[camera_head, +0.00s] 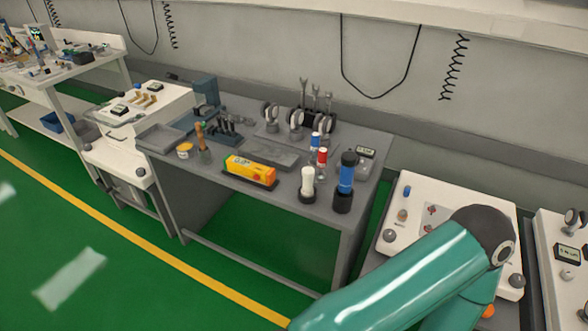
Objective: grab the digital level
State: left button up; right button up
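A yellow-orange block-shaped device (250,171) with a pale panel on its side lies on a dark base near the front edge of the grey workbench (290,197). It looks most like the digital level, though its markings are too small to read. A small dark device with a display (365,153) lies at the bench's back right corner. Neither of my grippers is in view. A teal link of my arm crosses the lower right, well apart from the yellow device.
A white bottle (307,184) and a blue-and-black cylinder (345,181) stand right of the yellow device. A grey tray (160,138) and a brown-handled tool (201,138) are to its left. A white cart (460,208) stands right of the bench. The green floor in front is clear.

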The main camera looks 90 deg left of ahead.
aim_at(243, 167)
jog(key=z, duration=0.3)
jog(key=i, duration=0.2)
jog(key=u, duration=2.5)
jog(key=i, duration=0.15)
jog(key=u, duration=1.4)
jog(key=k, duration=0.5)
jog(key=u, duration=0.4)
jog(key=i, duration=1.5)
jog(key=z, duration=0.45)
